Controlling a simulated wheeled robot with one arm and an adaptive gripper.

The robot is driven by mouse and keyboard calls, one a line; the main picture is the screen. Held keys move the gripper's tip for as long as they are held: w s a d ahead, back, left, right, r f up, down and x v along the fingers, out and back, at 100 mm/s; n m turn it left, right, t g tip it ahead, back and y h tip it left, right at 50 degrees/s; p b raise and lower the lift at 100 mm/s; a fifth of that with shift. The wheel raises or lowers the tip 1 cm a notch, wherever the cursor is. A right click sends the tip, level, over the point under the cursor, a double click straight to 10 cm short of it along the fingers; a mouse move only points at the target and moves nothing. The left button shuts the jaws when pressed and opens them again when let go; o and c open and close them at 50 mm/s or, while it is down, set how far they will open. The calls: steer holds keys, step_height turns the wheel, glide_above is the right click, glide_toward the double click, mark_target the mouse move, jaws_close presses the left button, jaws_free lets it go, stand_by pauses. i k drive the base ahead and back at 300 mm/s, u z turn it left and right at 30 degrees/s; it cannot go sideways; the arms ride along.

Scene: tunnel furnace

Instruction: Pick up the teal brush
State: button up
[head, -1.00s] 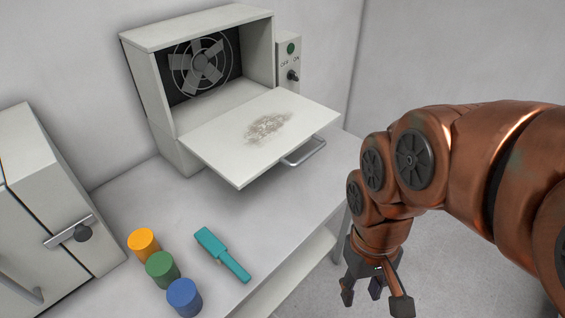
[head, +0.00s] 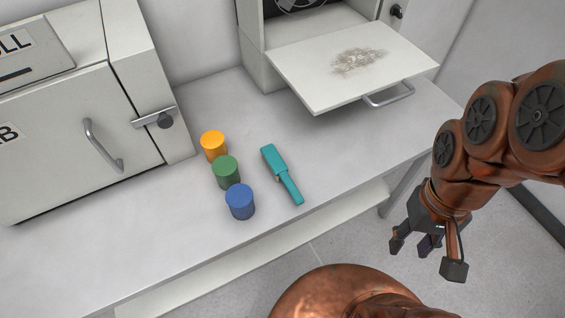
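The teal brush (head: 281,172) lies flat on the grey-white table (head: 330,150), its wide end toward the back and its narrower end toward the front edge. It is just right of the coloured cylinders and apart from them. My gripper (head: 430,254) hangs at the right, beyond the table's front edge and well to the right of the brush. Its fingers point down, are spread apart and hold nothing.
Yellow (head: 213,146), green (head: 226,171) and blue (head: 240,202) cylinders stand in a row left of the brush. A lowered furnace door (head: 310,85) with dirt on it juts out behind the brush, with a handle (head: 388,96). A cabinet (head: 60,150) stands at left.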

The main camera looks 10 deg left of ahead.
mark_target(278, 168)
steer(key=u, duration=0.55)
steer(key=k, duration=1.25)
steer(key=u, duration=0.65)
steer(key=i, duration=1.05)
steer(key=u, duration=0.65)
